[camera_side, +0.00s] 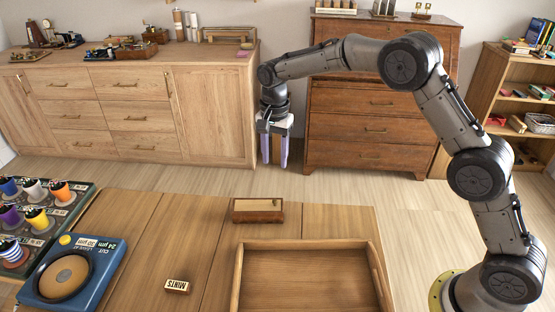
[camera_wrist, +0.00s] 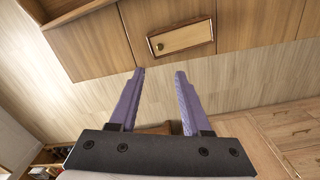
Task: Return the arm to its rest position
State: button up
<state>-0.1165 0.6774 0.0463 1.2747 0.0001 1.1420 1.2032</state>
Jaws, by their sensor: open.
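My gripper (camera_side: 275,164) hangs from the bent arm, pointing down, in the middle of the side view. Its two purple fingers are apart with nothing between them. The fingers also show in the wrist view (camera_wrist: 160,72), open and empty. In the side view the gripper appears above and beyond the far edge of the wooden table (camera_side: 220,215), with the floor and cabinets behind it. My arm arches up from its base at the right and reaches left.
On the table are a small wooden box (camera_side: 257,217), a wooden tray (camera_side: 239,275), a MINTS box (camera_side: 177,286) and a blue device (camera_side: 101,281). Light (camera_side: 135,100) and dark (camera_side: 360,128) wooden cabinets stand behind. Air around the fingers looks clear.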

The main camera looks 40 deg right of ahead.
jog(key=s+d+r+t, duration=0.2)
jog(key=s+r, duration=0.1)
jog(key=r, duration=0.9)
jog(key=s+d+r+n+t, duration=0.1)
jog(key=s+d+r+t, duration=0.1)
jog(key=s+r, duration=0.8)
jog(key=s+d+f+n+t, duration=0.15)
jog(key=s+n, duration=0.25)
jog(key=s, duration=1.1)
jog(key=s+f+n, duration=0.7)
jog(key=s+f, duration=0.1)
jog(key=shift+s+d, duration=0.35)
jog(key=shift+s, duration=0.05)
